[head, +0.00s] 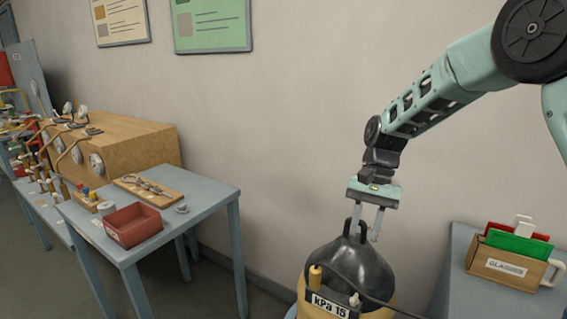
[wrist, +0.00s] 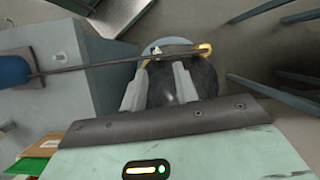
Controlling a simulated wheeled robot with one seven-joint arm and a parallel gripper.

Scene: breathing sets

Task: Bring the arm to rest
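My gripper (head: 366,228) points down above a black domed unit (head: 362,268) with a yellow lower body. Its two pale fingers are spread apart, with nothing visible held between them. The fingertips are close to the upright black handle on top of the dome; I cannot tell whether they touch it. In the wrist view the fingers of my gripper (wrist: 158,85) stand apart in front of the round dark dome (wrist: 204,78). My arm bends down from the upper right in the head view.
A label reading "kPa 15" (head: 330,306) and a dark hose (head: 375,297) are at the dome's front. A grey table with a holder marked "GLA..." (head: 505,268) stands right. A table with a red tray (head: 133,225) stands left, with open floor between it and the dome.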

